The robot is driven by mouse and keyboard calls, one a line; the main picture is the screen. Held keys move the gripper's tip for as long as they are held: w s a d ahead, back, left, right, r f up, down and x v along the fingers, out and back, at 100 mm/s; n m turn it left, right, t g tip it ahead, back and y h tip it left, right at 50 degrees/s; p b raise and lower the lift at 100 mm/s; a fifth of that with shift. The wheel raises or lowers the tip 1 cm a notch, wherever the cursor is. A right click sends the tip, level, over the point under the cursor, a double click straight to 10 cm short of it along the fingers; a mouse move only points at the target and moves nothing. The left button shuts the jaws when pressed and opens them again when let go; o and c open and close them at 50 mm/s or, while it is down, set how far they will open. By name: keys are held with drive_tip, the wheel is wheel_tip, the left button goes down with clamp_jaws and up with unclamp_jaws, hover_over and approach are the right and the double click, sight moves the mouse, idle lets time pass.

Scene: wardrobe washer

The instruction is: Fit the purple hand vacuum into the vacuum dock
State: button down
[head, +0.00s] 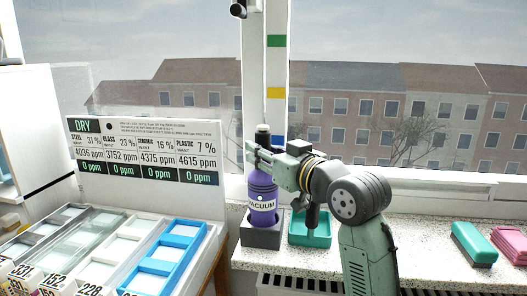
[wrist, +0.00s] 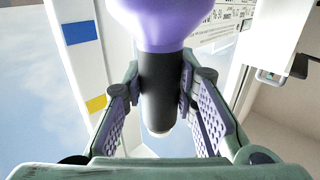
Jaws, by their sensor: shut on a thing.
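The purple hand vacuum (head: 262,190), labelled VACUUM, stands upright over the dark grey vacuum dock (head: 261,236) on the windowsill. Its lower end appears to be within the dock's top opening; I cannot tell how deep it sits. My gripper (head: 262,152) comes from the right and is shut on the vacuum's dark upper part. In the wrist view the dark neck (wrist: 158,90) is between the purple-padded fingers, and the purple body (wrist: 165,18) is at the top edge. The dock is not visible in the wrist view.
A teal holder (head: 310,230) stands just right of the dock, under my arm. A green block (head: 474,243) and a pink block (head: 510,243) lie farther right. A sign board (head: 145,150) and trays (head: 165,258) are at left. The window frame is behind.

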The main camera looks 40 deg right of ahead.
drive_tip(key=shift+f, duration=0.3)
drive_tip(key=c, duration=1.6)
unclamp_jaws()
drive_tip(key=shift+r, duration=0.1)
drive_tip(key=o, duration=0.4)
drive_tip(key=s, duration=0.8)
drive_tip(key=s+a, duration=0.1)
drive_tip(key=s, duration=0.3)
